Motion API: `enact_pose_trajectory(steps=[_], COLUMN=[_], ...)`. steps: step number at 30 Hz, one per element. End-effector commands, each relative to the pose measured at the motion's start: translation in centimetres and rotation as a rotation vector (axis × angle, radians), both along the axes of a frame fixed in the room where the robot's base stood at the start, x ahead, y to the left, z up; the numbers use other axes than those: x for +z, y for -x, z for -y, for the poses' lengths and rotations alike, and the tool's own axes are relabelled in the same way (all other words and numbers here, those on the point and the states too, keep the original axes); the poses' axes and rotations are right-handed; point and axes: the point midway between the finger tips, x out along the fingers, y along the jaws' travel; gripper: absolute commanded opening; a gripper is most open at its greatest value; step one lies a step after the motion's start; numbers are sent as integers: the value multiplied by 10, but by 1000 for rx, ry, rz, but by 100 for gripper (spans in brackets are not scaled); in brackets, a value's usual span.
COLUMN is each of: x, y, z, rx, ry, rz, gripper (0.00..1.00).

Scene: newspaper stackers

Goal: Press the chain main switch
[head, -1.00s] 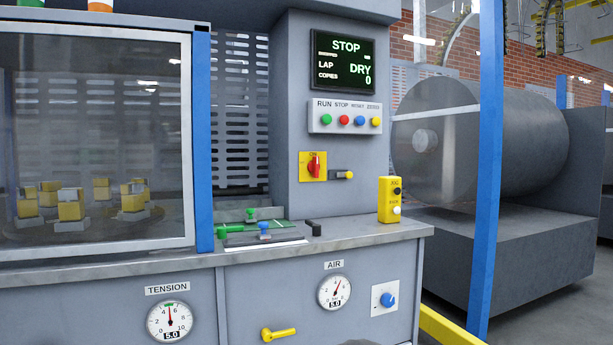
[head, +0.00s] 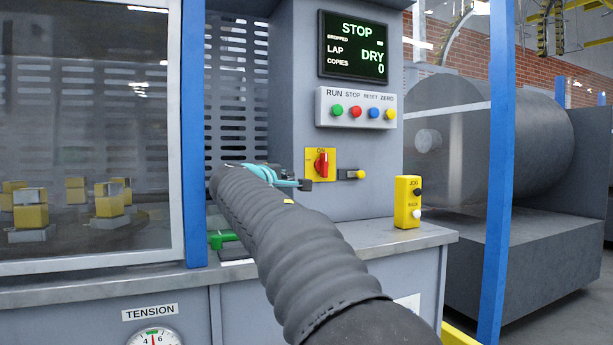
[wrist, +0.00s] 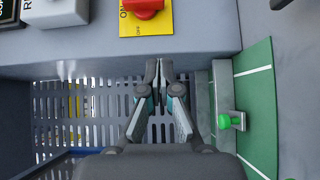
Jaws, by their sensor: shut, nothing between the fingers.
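A red rotary switch (head: 322,163) sits on a yellow plate (head: 313,176) marked ON, on the grey column below the button panel. No label reading "chain main" can be made out. The red switch also shows at the top edge of the wrist view (wrist: 145,7), cut off, with its yellow plate (wrist: 150,26). My gripper (head: 305,184) is just left of and slightly below the switch in the head view, apparently apart from it. In the wrist view my gripper (wrist: 158,72) has its fingertips together, empty, with a gap between them and the yellow plate.
A panel (head: 355,108) with coloured buttons marked RUN, STOP, RESET and ZERO is above. A small yellow-tipped part (head: 352,174) is right of the switch. A yellow jog box (head: 407,202) stands on the bench (head: 435,234). A slotted panel (head: 237,95) lies behind my gripper.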

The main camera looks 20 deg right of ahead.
Motion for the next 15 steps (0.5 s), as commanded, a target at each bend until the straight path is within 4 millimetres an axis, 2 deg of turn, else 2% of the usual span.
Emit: enact_pose_trajectory(steps=[15], x=[4], y=[-7], z=[8], rx=[-8], ry=[15], rz=[3], gripper=[0])
